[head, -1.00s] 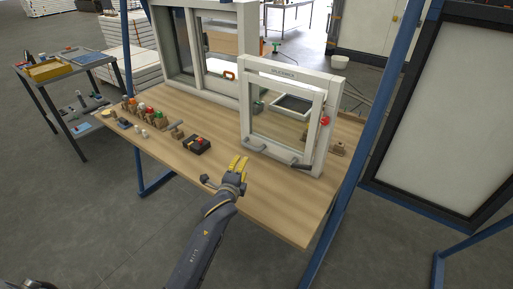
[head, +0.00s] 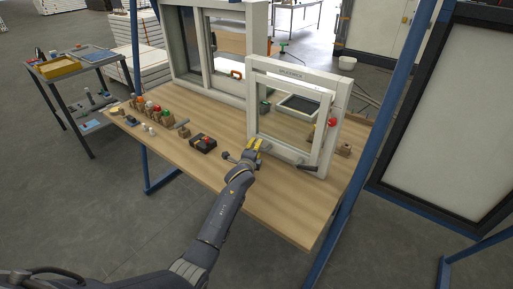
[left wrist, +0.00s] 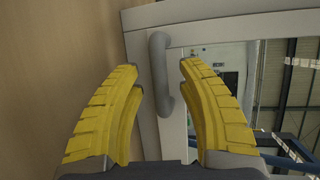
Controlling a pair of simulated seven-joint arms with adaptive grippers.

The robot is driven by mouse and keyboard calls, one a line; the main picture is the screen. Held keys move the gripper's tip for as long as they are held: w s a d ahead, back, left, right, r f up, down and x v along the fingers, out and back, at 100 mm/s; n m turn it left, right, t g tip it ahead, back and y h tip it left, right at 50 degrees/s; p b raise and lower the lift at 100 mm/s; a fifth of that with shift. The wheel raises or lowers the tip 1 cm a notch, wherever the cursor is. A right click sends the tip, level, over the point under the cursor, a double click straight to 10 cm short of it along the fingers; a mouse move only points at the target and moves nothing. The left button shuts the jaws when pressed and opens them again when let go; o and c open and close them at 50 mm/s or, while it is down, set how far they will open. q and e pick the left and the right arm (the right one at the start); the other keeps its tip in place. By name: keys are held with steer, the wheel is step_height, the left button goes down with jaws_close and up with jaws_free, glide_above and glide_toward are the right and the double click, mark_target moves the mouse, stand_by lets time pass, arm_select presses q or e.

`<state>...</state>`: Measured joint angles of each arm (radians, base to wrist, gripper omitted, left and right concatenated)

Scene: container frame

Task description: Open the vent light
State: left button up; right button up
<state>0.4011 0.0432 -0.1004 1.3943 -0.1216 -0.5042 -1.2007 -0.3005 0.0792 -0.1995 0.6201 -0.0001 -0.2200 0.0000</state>
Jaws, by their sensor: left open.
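The vent light is a small white framed window (head: 258,92) standing upright on the wooden bench; its sash looks closed. A grey bar handle (head: 308,167) sits low on its right side. Another grey handle (left wrist: 160,72) shows in the left wrist view on the white frame (left wrist: 200,28). My left gripper (head: 258,145) is at the lower left of the vent light, with yellow fingers. In the left wrist view the gripper (left wrist: 160,75) is open, with the handle between and just beyond its fingertips. Contact cannot be told. My right gripper is not in view.
A larger white window (head: 208,55) with an orange handle stands behind. A black box with a red button (head: 203,144) and several small parts lie at the left of the bench (head: 285,215). Blue posts flank the bench.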

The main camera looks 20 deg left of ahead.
arm_select(q)
steer(key=shift+w+f, duration=0.1)
steer(key=shift+w, duration=0.45)
steer(key=shift+c, duration=0.5)
jaws_close()
